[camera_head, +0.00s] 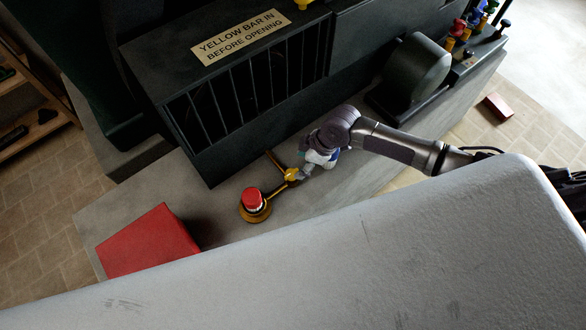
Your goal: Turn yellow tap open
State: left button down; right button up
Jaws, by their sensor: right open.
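A yellow fitting with a rounded hub (291,175) and a thin yellow bar is low in front of the dark barred machine. I cannot tell for sure that it is the tap. My right gripper (303,174) is at the right side of this hub, its arm reaching in from the right. Its fingers are small and partly hidden, and I cannot tell whether they touch the hub. Small coloured taps or knobs (459,28) stand at the top right, with some yellow among them. My left gripper is not in view.
A red button on a yellow base (255,210) stands just left of the hub. A red block (150,243) is at the lower left. The barred machine (240,95) bears a sign, "YELLOW BAR IN BEFORE OPENING" (238,38). A dark rounded motor-like housing (415,70) stands behind my arm.

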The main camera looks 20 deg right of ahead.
aim_at(292, 173)
jog(key=x, duration=0.6)
jog(key=shift+w+a+f, duration=0.1)
jog(key=shift+a+f, duration=0.05)
jog(key=shift+f, duration=0.2)
